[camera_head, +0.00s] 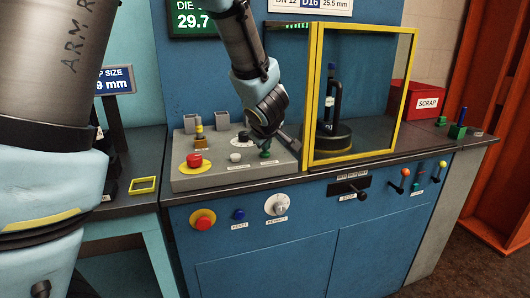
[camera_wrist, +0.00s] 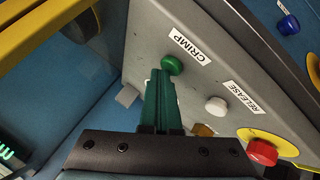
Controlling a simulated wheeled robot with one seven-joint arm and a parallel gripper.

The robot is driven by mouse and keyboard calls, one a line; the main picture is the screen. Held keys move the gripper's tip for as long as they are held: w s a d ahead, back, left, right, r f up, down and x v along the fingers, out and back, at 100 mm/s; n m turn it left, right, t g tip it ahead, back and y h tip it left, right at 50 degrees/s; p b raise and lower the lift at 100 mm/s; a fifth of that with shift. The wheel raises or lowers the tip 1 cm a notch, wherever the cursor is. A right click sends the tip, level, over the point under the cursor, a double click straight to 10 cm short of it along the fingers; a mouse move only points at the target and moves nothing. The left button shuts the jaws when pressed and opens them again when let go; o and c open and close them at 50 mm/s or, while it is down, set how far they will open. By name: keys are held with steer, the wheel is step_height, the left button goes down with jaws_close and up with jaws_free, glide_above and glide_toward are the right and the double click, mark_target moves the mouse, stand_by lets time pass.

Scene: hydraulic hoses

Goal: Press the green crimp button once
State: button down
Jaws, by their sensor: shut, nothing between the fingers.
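The green crimp button (camera_wrist: 172,65) is on the sloped grey control panel (camera_wrist: 210,75), beside its CRIMP label. In the wrist view my gripper (camera_wrist: 160,73) has its green fingers shut together with nothing between them. The fingertips are right by the button and slightly overlap its edge in the picture. I cannot tell whether they touch it. In the head view the green button (camera_head: 265,153) shows at the panel's right side, with my dark gripper body just above it.
A white RELEASE button (camera_wrist: 216,106) and a red button on yellow (camera_wrist: 262,152) sit on the same panel. The yellow-framed guard (camera_head: 310,100) stands close to the right of the panel. A red scrap bin (camera_head: 415,101) is further right.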

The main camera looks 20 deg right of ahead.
mark_target(266, 155)
steer(key=shift+r, duration=0.1)
steer(key=shift+r+p, duration=0.75)
steer(key=shift+p, duration=0.3)
step_height(266, 155, up, 5)
steer(key=p, duration=0.5)
steer(key=shift+r, duration=0.1)
stand_by(0.3)
